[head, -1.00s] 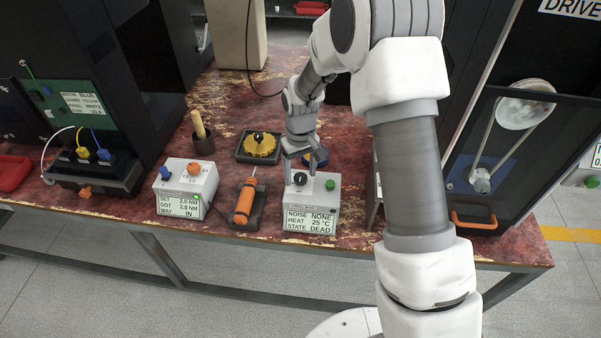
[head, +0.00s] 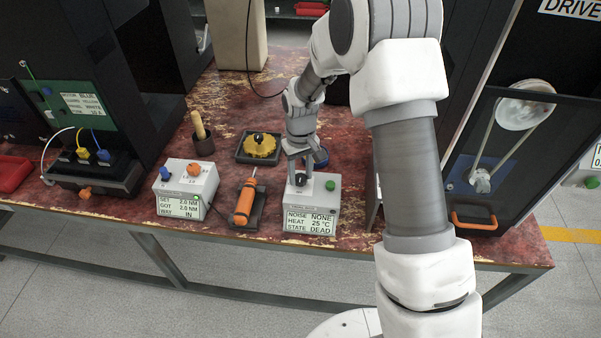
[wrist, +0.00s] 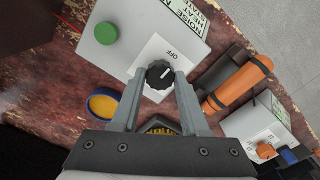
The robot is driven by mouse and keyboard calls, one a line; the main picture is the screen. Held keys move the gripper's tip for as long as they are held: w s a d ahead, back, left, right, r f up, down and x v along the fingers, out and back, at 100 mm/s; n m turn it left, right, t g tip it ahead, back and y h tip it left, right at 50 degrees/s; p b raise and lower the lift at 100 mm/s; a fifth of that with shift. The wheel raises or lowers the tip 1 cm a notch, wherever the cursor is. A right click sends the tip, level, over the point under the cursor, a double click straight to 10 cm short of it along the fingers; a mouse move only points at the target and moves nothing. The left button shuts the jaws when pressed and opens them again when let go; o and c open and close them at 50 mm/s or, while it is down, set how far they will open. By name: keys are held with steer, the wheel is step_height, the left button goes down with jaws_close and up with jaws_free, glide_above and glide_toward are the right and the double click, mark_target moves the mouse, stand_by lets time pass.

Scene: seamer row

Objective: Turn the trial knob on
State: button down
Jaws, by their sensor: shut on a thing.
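The trial knob (wrist: 159,75) is a small black ribbed knob with a white pointer mark, on the white top of the trial box (head: 325,208). The word OFF is printed on the plate beside it. In the head view the knob (head: 300,180) is partly hidden by my gripper. My gripper (head: 298,172) reaches down over the box from behind, and in the wrist view its two fingers (wrist: 157,83) are closed on the knob's sides. The box's display reads NOISE NONE, HEAT 25 °C, STATE DEAD.
A green button (head: 330,185) sits right of the knob on the same box. An orange screwdriver (head: 244,203) in a dark holder and another white box (head: 190,182) stand to the left. A yellow part (head: 260,146) in a black tray lies behind. A belt machine (head: 500,160) stands at right.

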steer(key=m, duration=0.4)
steer(key=shift+m+b, duration=0.3)
steer(key=shift+b, duration=0.05)
steer(key=m, duration=0.4)
steer(key=shift+m, duration=0.3)
steer(key=m+p, duration=0.1)
steer(key=m, duration=0.3)
steer(key=shift+r, duration=0.1)
steer(key=shift+m+p, duration=0.65)
steer(key=shift+m, duration=1.55)
steer(key=shift+c, duration=2.1)
jaws_free()
